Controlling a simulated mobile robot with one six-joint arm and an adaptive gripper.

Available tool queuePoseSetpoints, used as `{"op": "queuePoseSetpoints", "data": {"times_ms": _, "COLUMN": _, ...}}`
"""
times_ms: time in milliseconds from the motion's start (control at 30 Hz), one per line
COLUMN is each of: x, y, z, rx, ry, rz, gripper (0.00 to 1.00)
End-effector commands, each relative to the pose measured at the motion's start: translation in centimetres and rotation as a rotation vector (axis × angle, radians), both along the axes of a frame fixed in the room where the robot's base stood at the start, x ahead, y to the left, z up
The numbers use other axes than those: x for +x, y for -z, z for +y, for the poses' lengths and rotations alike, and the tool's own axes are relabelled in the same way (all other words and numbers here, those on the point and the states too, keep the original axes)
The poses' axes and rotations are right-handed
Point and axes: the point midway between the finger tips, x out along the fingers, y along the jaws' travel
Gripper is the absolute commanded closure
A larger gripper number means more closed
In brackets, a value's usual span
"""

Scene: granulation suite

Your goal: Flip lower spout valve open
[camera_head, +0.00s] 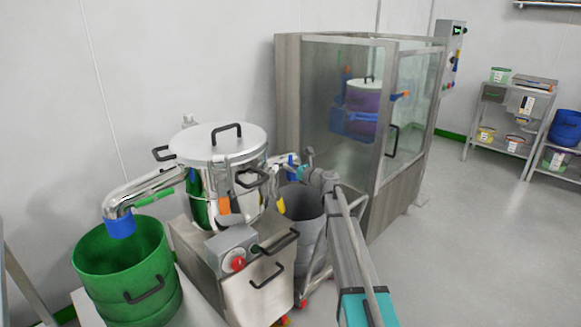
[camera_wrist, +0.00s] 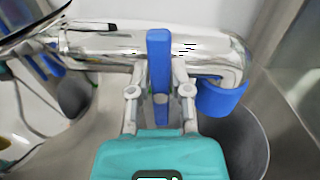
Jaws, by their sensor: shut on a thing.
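The lower spout is a shiny metal pipe (camera_wrist: 205,48) with a blue end collar (camera_wrist: 220,97). Its valve handle is a blue lever (camera_wrist: 158,62) that lies across the pipe in the wrist view. My gripper (camera_wrist: 160,92) is shut on this blue lever, with one finger on each side. In the head view, my gripper (camera_head: 299,172) is at the right side of the steel vessel (camera_head: 218,150). There the spout and lever are mostly hidden, with a bit of blue (camera_head: 291,160) showing beside the gripper.
A grey bin (camera_head: 303,204) stands below the right spout. An upper spout (camera_head: 150,185) with a green handle (camera_head: 155,198) leads left over a green drum (camera_head: 125,270). A control box with a red button (camera_head: 238,264) sits in front. A glass cabinet (camera_head: 340,100) stands behind. Floor at right is clear.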

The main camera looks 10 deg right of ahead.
Motion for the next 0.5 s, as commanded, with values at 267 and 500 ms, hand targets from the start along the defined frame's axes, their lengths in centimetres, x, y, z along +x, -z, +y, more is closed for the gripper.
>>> {"op": "queuePoseSetpoints", "data": {"times_ms": 267, "x": 0.07, "y": 0.07, "z": -0.11, "rx": -0.022, "ry": 0.004, "rz": -0.014, "gripper": 1.0}}
{"op": "queuePoseSetpoints", "data": {"times_ms": 500, "x": 0.04, "y": 0.08, "z": -0.07, "rx": -0.047, "ry": 0.004, "rz": -0.032, "gripper": 1.0}}
